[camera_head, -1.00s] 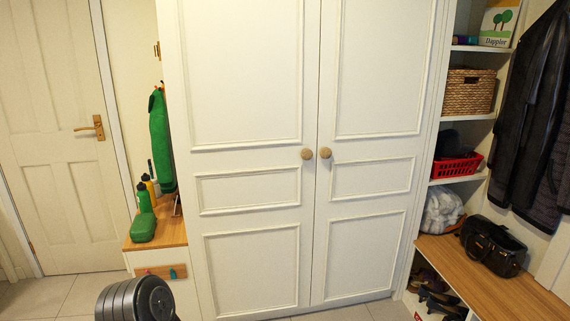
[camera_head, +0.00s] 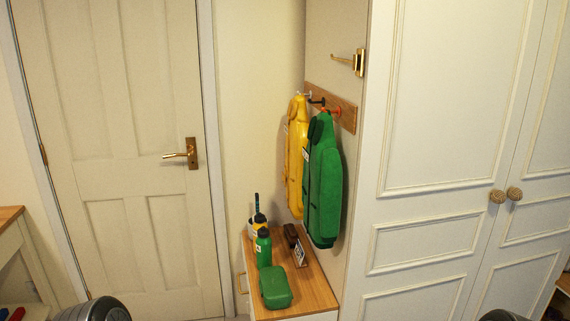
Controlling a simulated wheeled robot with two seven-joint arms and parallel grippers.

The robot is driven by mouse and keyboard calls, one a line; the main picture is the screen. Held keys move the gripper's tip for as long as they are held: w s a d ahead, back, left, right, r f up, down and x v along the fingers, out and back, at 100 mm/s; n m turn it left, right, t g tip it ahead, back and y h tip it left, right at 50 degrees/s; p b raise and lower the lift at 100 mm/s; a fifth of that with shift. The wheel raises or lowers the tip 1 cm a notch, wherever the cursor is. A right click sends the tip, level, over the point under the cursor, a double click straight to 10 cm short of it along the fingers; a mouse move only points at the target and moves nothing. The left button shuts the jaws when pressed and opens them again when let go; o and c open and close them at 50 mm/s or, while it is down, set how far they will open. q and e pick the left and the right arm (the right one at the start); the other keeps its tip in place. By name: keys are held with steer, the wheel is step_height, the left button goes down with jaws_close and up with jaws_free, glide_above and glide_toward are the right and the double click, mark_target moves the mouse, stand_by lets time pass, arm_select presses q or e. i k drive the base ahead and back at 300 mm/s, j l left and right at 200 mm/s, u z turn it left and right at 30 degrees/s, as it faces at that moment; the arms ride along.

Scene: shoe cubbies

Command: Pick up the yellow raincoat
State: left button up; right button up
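The yellow raincoat (camera_head: 295,157) hangs from a hook on a wooden peg rail, left of the green raincoat (camera_head: 323,182), which hangs close beside it and partly covers its right side. Dark grey rounded parts of my arms show at the bottom edge of the head view. No gripper fingers are in view.
The bench (camera_head: 316,290) holds a green box (camera_head: 275,287), a green bottle (camera_head: 263,247), a yellow bottle and dark items. A brass hook (camera_head: 350,62) juts above the rail (camera_head: 345,114). A closed door (camera_head: 125,235) stands left, the closed wardrobe (camera_head: 425,215) right.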

mark_target(297, 128)
steer(key=j+z, duration=0.1)
steer(key=z, duration=2.85)
steer(key=u, duration=2.95)
steer(key=i+z, duration=0.15)
steer(key=i, duration=0.2)
